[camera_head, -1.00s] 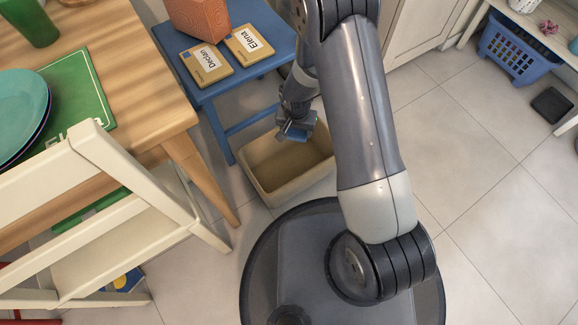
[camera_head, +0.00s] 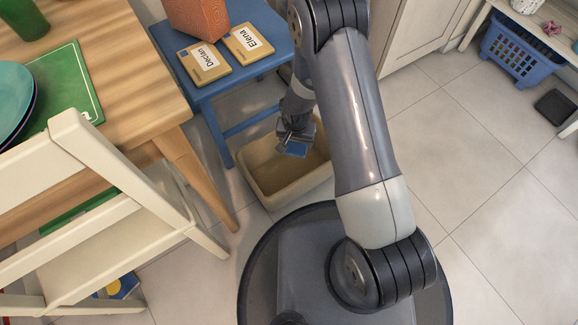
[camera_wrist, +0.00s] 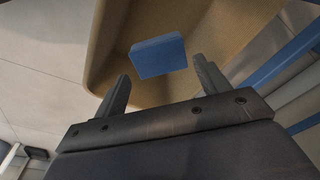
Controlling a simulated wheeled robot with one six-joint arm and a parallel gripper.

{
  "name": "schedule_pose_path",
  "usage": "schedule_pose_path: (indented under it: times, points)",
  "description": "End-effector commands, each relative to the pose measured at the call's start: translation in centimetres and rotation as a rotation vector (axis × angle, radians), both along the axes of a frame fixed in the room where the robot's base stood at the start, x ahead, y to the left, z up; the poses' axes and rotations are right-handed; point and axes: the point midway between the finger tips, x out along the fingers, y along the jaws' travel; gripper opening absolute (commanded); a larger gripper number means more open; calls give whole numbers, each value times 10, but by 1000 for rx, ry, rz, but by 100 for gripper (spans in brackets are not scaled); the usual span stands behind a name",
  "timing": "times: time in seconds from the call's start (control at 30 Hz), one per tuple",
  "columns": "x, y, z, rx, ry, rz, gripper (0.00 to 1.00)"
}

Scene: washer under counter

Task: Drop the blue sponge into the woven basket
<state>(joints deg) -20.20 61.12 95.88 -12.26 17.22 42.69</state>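The blue sponge (camera_head: 292,148) shows just below my gripper (camera_head: 294,136), over the inside of the tan basket (camera_head: 300,188). In the wrist view, the sponge (camera_wrist: 158,56) lies beyond and between the two fingertips, with gaps on both sides. My gripper (camera_wrist: 161,67) is open and points down into the basket (camera_wrist: 230,40). I cannot tell whether the sponge is falling or resting on the basket floor. The basket stands on the floor, and no weave is clear on it.
A blue table (camera_head: 222,88) with two name-labelled boxes stands beside the basket. A wooden table (camera_head: 130,60) and a cream chair (camera_head: 95,160) are on the left. A blue laundry basket (camera_head: 515,55) is at the far right.

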Motion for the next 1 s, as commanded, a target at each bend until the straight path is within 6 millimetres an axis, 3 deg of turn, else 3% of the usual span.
schedule_pose_path:
  times: [0.2,0.47,0.57,1.0]
  points:
    - [0,0,0,0,0,0,88]
    - [0,0,3,0,0,0,88]
    - [-1,1,14,1,-2,0,88]
    - [-11,2,95,1,-1,0,88]
